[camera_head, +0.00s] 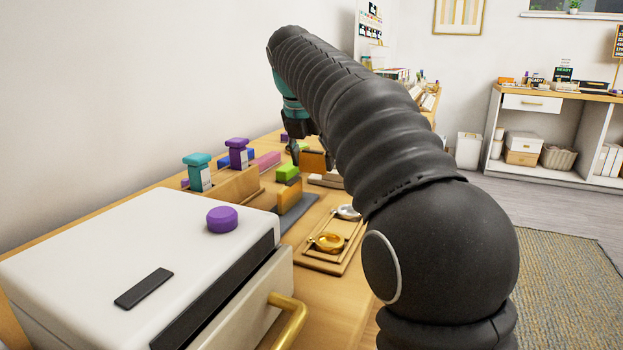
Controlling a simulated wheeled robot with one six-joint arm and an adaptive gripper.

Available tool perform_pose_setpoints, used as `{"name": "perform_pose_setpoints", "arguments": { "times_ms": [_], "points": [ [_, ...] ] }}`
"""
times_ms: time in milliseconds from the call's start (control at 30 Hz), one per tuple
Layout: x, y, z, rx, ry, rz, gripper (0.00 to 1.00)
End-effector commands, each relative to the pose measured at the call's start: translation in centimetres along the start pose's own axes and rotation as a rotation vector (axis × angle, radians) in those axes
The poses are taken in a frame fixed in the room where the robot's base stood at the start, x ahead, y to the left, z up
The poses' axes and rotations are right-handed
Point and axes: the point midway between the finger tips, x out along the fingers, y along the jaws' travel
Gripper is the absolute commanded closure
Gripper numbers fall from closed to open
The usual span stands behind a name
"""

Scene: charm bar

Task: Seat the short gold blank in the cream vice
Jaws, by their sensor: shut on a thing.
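My gripper (298,155) is low over the far part of the wooden counter, its fingers pointing down, partly hidden by my dark arm. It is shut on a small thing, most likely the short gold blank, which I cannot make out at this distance. An ochre block (316,161) shows right beside the fingers; I cannot tell whether they touch. A pale cream piece (325,181) lies low just in front of it, partly behind my arm; it may be the cream vice, but its jaws are not clear.
A green block (287,172) and a pink block (266,160) lie near the gripper. Teal (197,171) and purple (238,152) stamps stand left. A wooden tray (312,262) holds gold and silver round charms. A white cabinet (90,255) with a purple disc fills the front left.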

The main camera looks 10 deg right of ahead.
Motion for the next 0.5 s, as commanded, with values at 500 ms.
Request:
{"name": "perform_pose_setpoints", "arguments": {
  "times_ms": [500],
  "points": [
    [3.7,0.1,-1.6,0.001,-0.001,0.000,0.75]
  ]
}}
